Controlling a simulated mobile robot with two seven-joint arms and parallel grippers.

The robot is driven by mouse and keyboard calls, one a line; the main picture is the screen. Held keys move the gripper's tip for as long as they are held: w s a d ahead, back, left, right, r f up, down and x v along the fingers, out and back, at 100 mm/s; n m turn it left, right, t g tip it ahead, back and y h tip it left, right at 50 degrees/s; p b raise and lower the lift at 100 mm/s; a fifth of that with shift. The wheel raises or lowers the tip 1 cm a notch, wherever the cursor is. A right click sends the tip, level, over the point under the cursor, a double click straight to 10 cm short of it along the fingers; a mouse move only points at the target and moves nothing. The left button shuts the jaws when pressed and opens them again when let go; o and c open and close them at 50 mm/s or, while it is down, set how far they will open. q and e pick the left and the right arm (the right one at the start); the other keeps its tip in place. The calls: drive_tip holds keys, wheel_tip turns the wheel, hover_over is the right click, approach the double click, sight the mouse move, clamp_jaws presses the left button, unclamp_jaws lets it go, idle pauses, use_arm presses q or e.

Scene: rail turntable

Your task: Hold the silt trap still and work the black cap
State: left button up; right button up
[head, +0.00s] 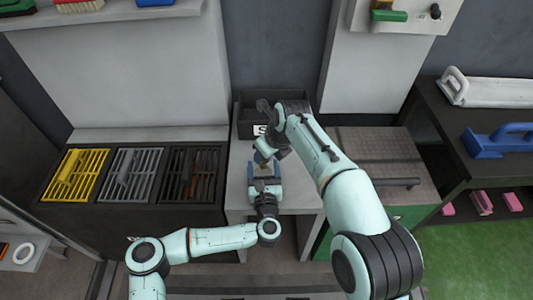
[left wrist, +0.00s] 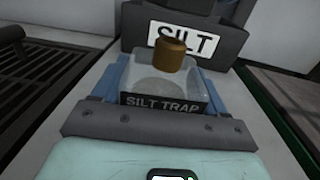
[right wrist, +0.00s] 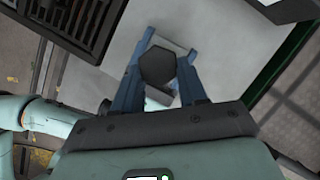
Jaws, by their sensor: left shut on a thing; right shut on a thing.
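The silt trap (left wrist: 150,103) is a clear grey box with a lettered front and a brass-coloured neck (left wrist: 173,55) on top. It stands upright on the light bench top. My left gripper (left wrist: 163,82) is shut on it, one blue finger on each side. My right gripper (right wrist: 158,72) is shut on the black hexagonal cap (right wrist: 158,66), seen from above over the trap. In the left wrist view the neck shows no cap on it, and my right gripper is out of that picture. In the head view my right arm partly covers the trap (head: 262,170).
A dark bin (head: 246,97) labelled SILT stands right behind the trap. Yellow, grey and dark grates (head: 130,173) lie on the left bench. A grey-brown slab (head: 375,155) lies on the right. A dark shelf (head: 428,110) at far right carries a blue-handled tool.

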drive_tip(key=shift+r, duration=2.15)
use_arm(q)
drive_tip(key=o, duration=1.5)
drive_tip(key=shift+o, duration=0.2)
